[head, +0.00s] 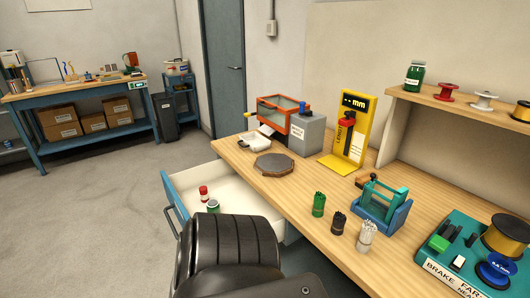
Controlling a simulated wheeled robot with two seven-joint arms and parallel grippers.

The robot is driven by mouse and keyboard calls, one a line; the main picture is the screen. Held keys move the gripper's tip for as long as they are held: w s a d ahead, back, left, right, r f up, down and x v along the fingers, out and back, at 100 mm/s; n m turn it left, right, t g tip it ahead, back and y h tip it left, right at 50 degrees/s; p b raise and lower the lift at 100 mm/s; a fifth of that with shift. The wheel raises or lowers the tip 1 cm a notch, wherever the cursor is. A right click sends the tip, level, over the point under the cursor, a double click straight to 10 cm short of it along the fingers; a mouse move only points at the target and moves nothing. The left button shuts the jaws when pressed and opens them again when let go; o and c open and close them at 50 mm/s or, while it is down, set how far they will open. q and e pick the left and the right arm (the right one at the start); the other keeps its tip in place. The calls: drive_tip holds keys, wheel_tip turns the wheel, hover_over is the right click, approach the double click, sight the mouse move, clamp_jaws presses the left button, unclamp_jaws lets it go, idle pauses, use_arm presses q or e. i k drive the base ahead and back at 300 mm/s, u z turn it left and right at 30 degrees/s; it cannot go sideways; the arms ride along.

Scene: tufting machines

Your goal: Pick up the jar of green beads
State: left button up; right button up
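A green jar (414,78) with a pale label stands upright on the raised wooden shelf at the upper right. A smaller jar with green on it (213,206) stands in the open drawer, beside a red-and-white jar (203,193). The drawer jars are small, and I cannot tell what is inside them. I cannot read the label on the shelf jar or tell which green jar holds beads. Neither gripper is in view, and nothing visible is touching the jars.
The drawer (238,190) is pulled out left of the wooden bench (285,189). A dark ribbed form covers its near part. Spools (483,101) stand right of the shelf jar. Bundles, a yellow gauge (352,128) and machines occupy the bench. Open floor lies left.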

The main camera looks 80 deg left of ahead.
sight(213, 206)
drive_tip(key=z, duration=0.05)
drive_tip(key=k, duration=0.9)
drive_tip(key=u, duration=0.75)
